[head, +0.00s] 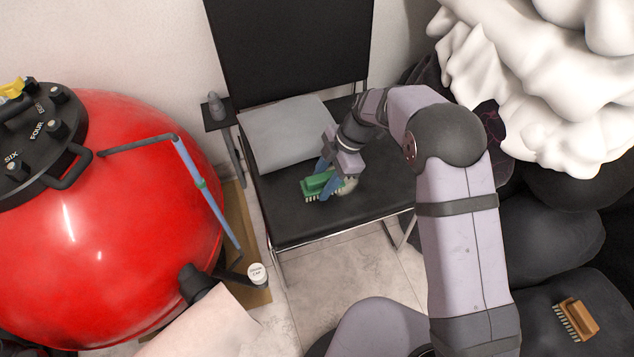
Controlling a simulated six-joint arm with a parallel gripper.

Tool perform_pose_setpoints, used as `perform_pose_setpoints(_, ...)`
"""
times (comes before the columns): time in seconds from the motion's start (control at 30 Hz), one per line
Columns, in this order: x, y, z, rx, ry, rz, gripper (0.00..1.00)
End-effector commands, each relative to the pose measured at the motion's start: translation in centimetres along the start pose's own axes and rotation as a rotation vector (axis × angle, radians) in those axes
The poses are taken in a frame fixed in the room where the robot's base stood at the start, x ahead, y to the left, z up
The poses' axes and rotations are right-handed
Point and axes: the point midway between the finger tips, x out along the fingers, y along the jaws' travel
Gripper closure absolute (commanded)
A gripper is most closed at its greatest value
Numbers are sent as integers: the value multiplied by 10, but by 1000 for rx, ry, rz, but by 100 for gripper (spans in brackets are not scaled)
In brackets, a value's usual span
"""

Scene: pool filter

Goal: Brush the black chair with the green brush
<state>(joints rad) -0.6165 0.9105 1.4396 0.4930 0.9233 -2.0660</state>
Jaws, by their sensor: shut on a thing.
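The black chair (295,222) stands in the middle, with its dark backrest (290,45) against the wall. My gripper (328,188) is over the seat and shut on the green brush (319,183). The brush's pale bristles point down at the seat, near its middle. I cannot tell whether the bristles touch the seat. A small whitish patch (347,187) shows on the seat beside the brush, partly behind the gripper.
A grey cushion (287,133) lies on the seat's back left. A large red pool filter (110,240) stands at the left. A wooden brush (576,319) lies on a dark surface at lower right. White billowy material (545,70) fills the upper right.

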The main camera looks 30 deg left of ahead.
Motion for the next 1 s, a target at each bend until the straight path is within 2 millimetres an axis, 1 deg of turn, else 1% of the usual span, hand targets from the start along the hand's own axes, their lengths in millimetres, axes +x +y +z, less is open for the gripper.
perform_pose_setpoints(0.27, -1, 0, 4, 0, 0, 1, 79)
perform_pose_setpoints(0.7, -10, 0, 31, 0, -1, 1, 79)
perform_pose_setpoints(1.0, -11, 0, 35, -1, -1, 0, 79)
